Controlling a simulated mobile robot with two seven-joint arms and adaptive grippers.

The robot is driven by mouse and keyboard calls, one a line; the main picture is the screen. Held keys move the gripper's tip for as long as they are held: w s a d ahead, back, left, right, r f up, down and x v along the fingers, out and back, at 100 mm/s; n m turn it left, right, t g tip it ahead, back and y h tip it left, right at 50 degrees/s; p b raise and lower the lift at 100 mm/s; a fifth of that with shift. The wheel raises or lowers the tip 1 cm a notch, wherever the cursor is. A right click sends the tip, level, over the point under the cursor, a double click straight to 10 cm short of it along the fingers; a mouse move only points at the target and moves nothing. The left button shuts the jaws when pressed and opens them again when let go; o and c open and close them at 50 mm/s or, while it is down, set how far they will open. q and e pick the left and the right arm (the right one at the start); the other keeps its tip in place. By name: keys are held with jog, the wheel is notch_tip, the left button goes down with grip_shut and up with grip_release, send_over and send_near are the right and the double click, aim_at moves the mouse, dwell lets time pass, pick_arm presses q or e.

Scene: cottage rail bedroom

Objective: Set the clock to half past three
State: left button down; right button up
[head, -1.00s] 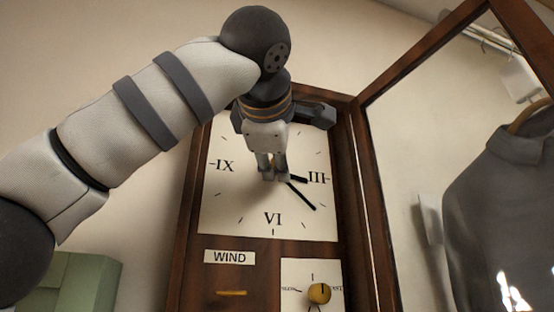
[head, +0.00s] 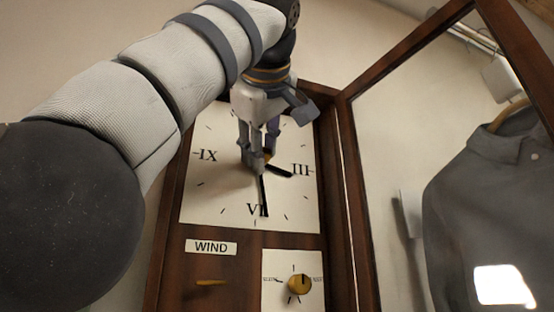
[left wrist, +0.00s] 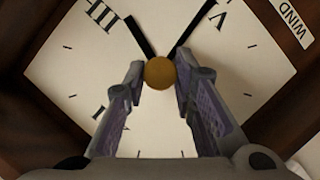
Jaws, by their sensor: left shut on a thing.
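The clock's white dial (head: 200,215) sits in a dark wood case and fills most of the left wrist view (left wrist: 80,60). The long black minute hand (head: 264,198) points down at VI. The short hour hand (head: 280,171) points a little below III. My left gripper (head: 257,166) is in front of the dial's centre, shut on the round brass knob there. In the left wrist view the fingers (left wrist: 160,82) flank the brass knob (left wrist: 160,72). The fingers and wrist hide the top of the dial. My right gripper is out of view.
A WIND label (head: 211,247) and a brass piece (head: 211,282) are below the dial. A small dial with a brass knob (head: 300,284) is at lower right. A wood-framed panel (head: 355,200) stands at the case's right side, with a grey shirt (head: 485,190) on a hanger.

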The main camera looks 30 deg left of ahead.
pick_arm(q)
jog(key=shift+a+r, duration=0.1)
dwell(0.4)
jog(key=c, duration=1.3)
grip_release()
